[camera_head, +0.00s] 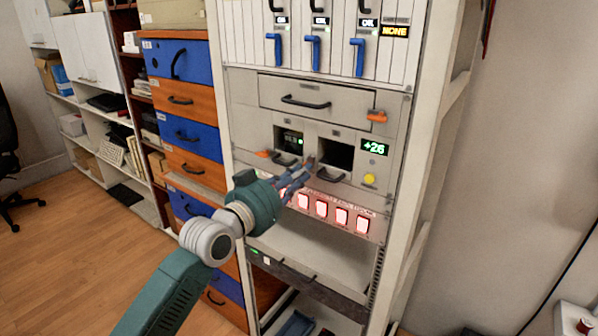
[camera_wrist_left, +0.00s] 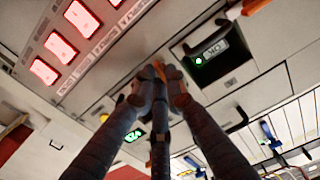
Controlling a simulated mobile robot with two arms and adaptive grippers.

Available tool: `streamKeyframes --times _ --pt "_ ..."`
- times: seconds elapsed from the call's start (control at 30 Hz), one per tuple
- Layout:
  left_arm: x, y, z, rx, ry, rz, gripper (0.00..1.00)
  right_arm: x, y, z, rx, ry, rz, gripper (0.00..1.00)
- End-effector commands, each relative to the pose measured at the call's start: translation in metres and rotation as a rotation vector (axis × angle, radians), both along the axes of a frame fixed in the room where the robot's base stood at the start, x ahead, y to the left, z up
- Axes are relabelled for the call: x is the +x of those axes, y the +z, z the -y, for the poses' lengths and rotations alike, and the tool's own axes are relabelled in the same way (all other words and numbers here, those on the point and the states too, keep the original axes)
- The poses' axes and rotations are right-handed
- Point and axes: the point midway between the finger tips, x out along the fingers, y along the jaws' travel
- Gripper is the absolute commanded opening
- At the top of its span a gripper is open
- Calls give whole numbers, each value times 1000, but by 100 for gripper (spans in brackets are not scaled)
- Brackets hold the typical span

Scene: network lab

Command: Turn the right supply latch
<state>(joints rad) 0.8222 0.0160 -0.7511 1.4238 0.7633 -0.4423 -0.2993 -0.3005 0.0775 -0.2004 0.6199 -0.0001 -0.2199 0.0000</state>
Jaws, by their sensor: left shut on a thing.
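The right supply latch (camera_wrist_left: 158,68) is a small orange lever; in the left wrist view it shows between my fingertips. My left gripper (camera_head: 306,168) reaches the rack front from the left, and its fingers are closed on this latch. It also shows in the left wrist view (camera_wrist_left: 159,84). In the head view the fingers hide the latch. Another orange latch (camera_head: 263,153) sits by the left supply unit (camera_head: 289,140), which has a green light. The right bay (camera_head: 335,153) looks dark and open, with a handle below it. My right gripper is not in view.
Lit red-white switches (camera_head: 341,216) line the panel below my gripper. A drawer (camera_head: 318,98) with an orange latch (camera_head: 377,116) is above. Blue-orange drawers (camera_head: 188,135) stand left.

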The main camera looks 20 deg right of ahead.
Motion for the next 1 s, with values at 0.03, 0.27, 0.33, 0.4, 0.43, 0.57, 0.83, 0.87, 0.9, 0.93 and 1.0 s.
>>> streamKeyframes --times 0.03,0.27,0.33,0.4,0.43,0.57,0.83,0.87,0.9,0.93,1.0 --pt "-1 -1 1 -14 -1 -25 0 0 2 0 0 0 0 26" --pt "-1 -1 1 -73 -1 -100 0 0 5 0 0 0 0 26" --pt "-1 -1 1 -83 -1 -114 0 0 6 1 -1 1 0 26" --pt "-1 -1 1 -91 -1 -122 0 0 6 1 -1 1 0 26" --pt "-1 -1 1 -93 -1 -124 0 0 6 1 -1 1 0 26" --pt "-1 -1 1 -98 -1 -131 0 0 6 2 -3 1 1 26" --pt "-1 -1 1 -98 -2 -131 0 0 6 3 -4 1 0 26" --pt "-1 -1 1 -99 -2 -131 0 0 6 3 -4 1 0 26" --pt "-1 -1 1 -99 -2 -131 14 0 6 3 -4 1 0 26" --pt "-1 -1 1 -99 -2 -131 20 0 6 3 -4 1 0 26" --pt "-1 -1 1 -99 -1 -131 34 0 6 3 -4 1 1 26"
